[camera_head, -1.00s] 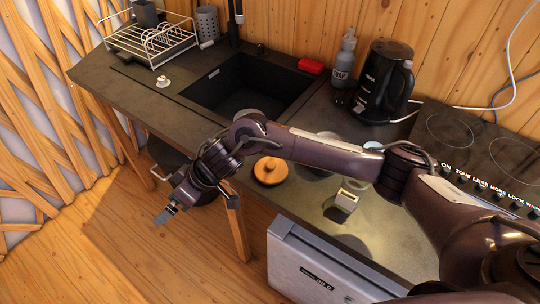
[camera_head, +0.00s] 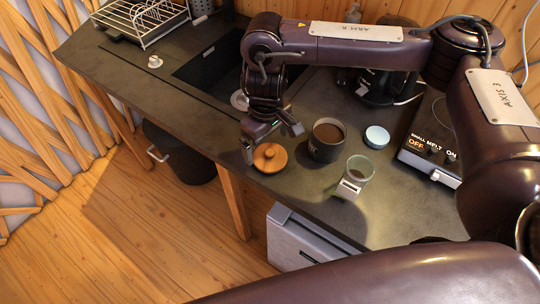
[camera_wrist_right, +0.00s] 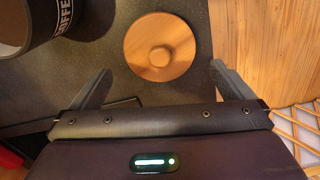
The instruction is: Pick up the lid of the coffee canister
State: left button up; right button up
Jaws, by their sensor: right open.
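The round wooden lid (camera_head: 270,157) with a knob lies on the dark counter near its front edge. The coffee canister (camera_head: 327,140) stands open just right of it, dark, with brown contents showing. My right gripper (camera_head: 270,139) is open and empty, just above the lid with its fingers pointing down. In the right wrist view the lid (camera_wrist_right: 159,47) lies flat beyond and between the open fingers (camera_wrist_right: 160,73). There the canister (camera_wrist_right: 32,25), lettered COFFEE, is cut off at the upper left. My left gripper is out of view.
A glass jar (camera_head: 356,173) with a label and a pale blue disc (camera_head: 377,136) stand right of the canister. The kettle (camera_head: 384,88) is partly behind my arm. A black bin (camera_head: 180,155) stands below.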

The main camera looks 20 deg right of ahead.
aim_at(268, 150)
jog(key=f, duration=0.2)
jog(key=shift+s+d+f, duration=0.1)
jog(key=shift+s+f, duration=0.2)
jog(key=shift+f, duration=0.1)
jog(key=shift+w+f, duration=0.1)
jog(key=shift+f, duration=0.45)
jog(key=shift+c, duration=0.4)
jog(key=c, duration=0.8)
jog(key=shift+c, duration=0.2)
jog(key=shift+r, duration=0.15)
